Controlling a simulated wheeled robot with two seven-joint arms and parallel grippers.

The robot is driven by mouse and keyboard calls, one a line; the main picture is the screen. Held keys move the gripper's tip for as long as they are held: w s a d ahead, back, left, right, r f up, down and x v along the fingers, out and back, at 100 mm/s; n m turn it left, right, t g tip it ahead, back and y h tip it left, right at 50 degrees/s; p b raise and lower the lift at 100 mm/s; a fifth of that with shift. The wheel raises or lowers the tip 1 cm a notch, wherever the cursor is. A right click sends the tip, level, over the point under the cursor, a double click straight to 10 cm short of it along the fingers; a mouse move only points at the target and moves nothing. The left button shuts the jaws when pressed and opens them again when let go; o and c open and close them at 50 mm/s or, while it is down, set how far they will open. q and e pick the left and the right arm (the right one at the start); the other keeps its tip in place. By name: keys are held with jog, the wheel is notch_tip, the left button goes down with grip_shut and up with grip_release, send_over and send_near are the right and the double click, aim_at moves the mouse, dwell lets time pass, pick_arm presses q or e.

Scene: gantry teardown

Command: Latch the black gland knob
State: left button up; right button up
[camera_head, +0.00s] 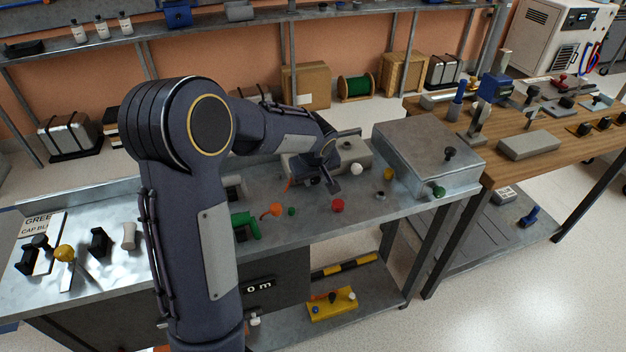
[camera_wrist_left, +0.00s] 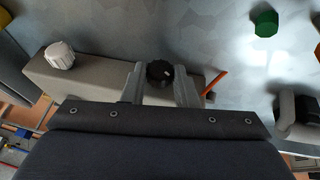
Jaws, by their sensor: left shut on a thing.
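The black gland knob (camera_wrist_left: 160,73) sits on a long grey block (camera_wrist_left: 95,80) in the left wrist view. My left gripper (camera_wrist_left: 160,82) has one finger on each side of the knob and is shut on it. In the head view my left gripper (camera_head: 326,180) reaches down at the grey block (camera_head: 352,152) on the metal bench. The arm and gripper hide the held knob there. An orange lever (camera_wrist_left: 215,83) sticks out beside the gripper in the wrist view. My right gripper is not in view.
A white knob (camera_wrist_left: 60,55) stands on the same block, also visible in the head view (camera_head: 357,169). A red knob (camera_head: 337,205) and a green clamp-like part (camera_head: 245,225) are on the bench nearby. A large metal box (camera_head: 425,150) stands to the right.

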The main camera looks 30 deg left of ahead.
pick_arm(q)
jog(key=shift+w+d+r+m+g+y+p, duration=0.15)
jog(key=shift+g+y+p, duration=0.2)
jog(key=shift+g, duration=0.2)
jog(key=shift+w+d+m+g+y+p, duration=0.15)
jog(key=shift+g+y+p, duration=0.1)
jog(key=shift+g+y, duration=0.25)
jog(key=shift+w+d+f+m+g+y+p, duration=0.1)
jog(key=shift+m+g+y+p, duration=0.1)
jog(key=shift+g+y+p, duration=0.4)
jog(key=shift+w+f+m+g+y+p, duration=0.1)
jog(key=shift+m+g+y+p, duration=0.2)
jog(key=shift+g+y, duration=0.4)
jog(key=o, duration=0.7)
jog(key=v, duration=0.7)
jog(key=shift+d+r, duration=0.25)
jog(key=shift+r, duration=0.05)
